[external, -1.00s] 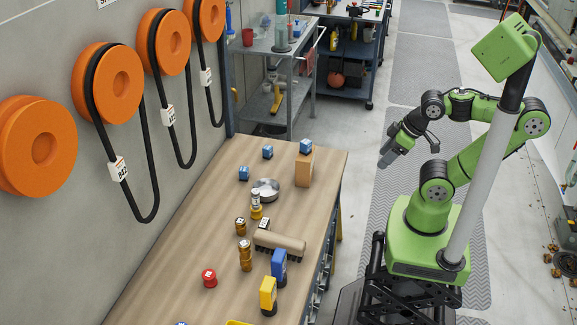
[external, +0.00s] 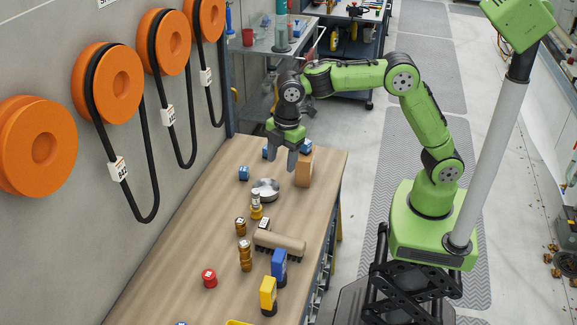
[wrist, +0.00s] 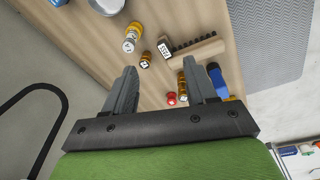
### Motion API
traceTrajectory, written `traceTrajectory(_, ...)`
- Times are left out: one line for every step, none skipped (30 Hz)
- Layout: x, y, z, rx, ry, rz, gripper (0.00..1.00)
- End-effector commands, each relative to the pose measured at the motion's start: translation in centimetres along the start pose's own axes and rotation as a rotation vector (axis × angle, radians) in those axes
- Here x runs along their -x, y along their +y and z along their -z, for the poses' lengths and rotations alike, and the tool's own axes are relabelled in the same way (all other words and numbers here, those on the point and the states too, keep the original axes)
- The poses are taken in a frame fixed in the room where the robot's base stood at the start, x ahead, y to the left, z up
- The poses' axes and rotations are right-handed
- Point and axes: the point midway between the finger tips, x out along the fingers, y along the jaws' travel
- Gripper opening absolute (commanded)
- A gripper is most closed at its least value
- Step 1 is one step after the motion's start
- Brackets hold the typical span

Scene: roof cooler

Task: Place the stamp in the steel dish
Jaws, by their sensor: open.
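The steel dish (external: 266,186) is a shallow round grey bowl on the wooden table; its edge shows at the top of the wrist view (wrist: 106,4). I cannot tell for sure which thing is the stamp. One small dark block with a white marked face (external: 264,223) stands by the brush and also shows in the wrist view (wrist: 164,46). A yellow piece with a white top (external: 256,206) stands just in front of the dish. My gripper (external: 284,168) is open and points down above the table, behind the dish. Its jaws are empty in the wrist view (wrist: 162,90).
The table's left side is clear.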

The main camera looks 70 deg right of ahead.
Motion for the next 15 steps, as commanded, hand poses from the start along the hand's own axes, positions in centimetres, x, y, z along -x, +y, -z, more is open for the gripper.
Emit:
traceTrajectory(-1.5, 0.6, 2.1, 0.091, -0.02, 0.029, 0.56)
traceTrajectory(-2.5, 0.8, 3.1, 0.144, -0.03, 0.042, 0.56)
traceTrajectory(-3.8, 1.0, 4.2, 0.208, -0.039, 0.057, 0.56)
traceTrajectory(-4.7, 1.1, 4.9, 0.247, -0.046, 0.068, 0.56)
traceTrajectory(-5.4, 1.1, 5.5, 0.282, -0.051, 0.077, 0.56)
traceTrajectory(-6.2, 1.1, 6.0, 0.317, -0.055, 0.084, 0.56)
traceTrajectory(-6.6, 1.1, 6.3, 0.335, -0.058, 0.089, 0.56)
traceTrajectory(-6.9, 1.1, 6.5, 0.349, -0.06, 0.092, 0.56)
traceTrajectory(-7.4, 1.1, 6.6, 0.359, -0.061, 0.095, 0.56)
traceTrajectory(-7.8, 1.1, 6.6, 0.362, -0.062, 0.096, 0.56)
traceTrajectory(-8.4, 1.0, 6.6, 0.363, -0.062, 0.097, 0.56)
traceTrajectory(-9.2, 0.9, 6.5, 0.363, -0.063, 0.099, 0.56)
traceTrajectory(-10.0, 0.8, 6.4, 0.362, -0.063, 0.099, 0.56)
traceTrajectory(-10.8, 0.8, 6.3, 0.362, -0.063, 0.099, 0.56)
traceTrajectory(-11.9, 0.7, 6.2, 0.361, -0.064, 0.1, 0.56)
